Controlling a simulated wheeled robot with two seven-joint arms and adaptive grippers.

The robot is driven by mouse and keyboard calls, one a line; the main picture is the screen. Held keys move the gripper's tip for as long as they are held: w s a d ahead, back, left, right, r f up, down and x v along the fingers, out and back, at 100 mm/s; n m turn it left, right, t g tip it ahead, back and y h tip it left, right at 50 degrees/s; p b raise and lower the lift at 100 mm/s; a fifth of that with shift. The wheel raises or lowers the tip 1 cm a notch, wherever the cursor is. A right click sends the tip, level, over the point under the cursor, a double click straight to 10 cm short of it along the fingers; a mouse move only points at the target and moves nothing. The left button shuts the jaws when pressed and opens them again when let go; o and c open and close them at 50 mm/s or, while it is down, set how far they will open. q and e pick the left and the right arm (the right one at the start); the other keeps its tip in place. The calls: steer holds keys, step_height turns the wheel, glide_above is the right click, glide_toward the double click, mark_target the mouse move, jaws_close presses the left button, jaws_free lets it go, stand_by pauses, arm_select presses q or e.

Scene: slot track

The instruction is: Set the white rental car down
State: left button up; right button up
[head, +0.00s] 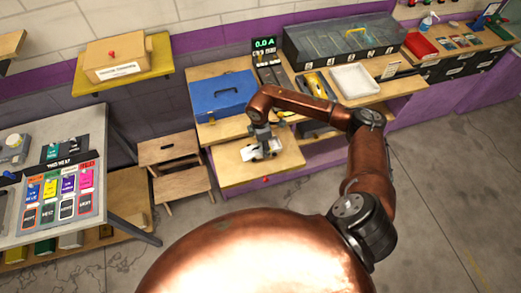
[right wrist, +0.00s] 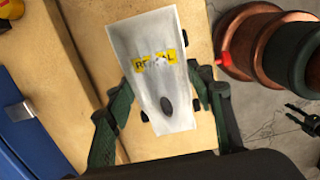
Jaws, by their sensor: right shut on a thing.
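The white rental car (right wrist: 158,95) has a yellow label across it and dark wheels at its sides. My right gripper (right wrist: 160,68) is shut on it, with one green finger on each side. In the head view the car (head: 252,154) is small under my right gripper (head: 263,146), over the low wooden pull-out board (head: 232,176). I cannot tell whether its wheels touch the board.
A blue case (head: 222,95) stands on the bench behind the board. A white tray (head: 355,80) lies to the right. A wooden step stool (head: 180,182) stands left of the board. The board is bare around the car.

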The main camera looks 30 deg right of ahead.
mark_target(260, 151)
steer(key=shift+w+a+f, duration=0.35)
steer(key=shift+f, duration=0.2)
steer(key=f, duration=0.1)
steer(key=f+p, duration=0.1)
steer(key=f, duration=0.1)
steer(key=shift+w+a, duration=0.1)
steer(key=shift+a, duration=0.1)
steer(key=shift+f, duration=0.3)
steer(key=shift+f, duration=0.2)
steer(key=o, duration=1.3)
steer(key=shift+c, duration=0.2)
steer(key=shift+r, duration=0.1)
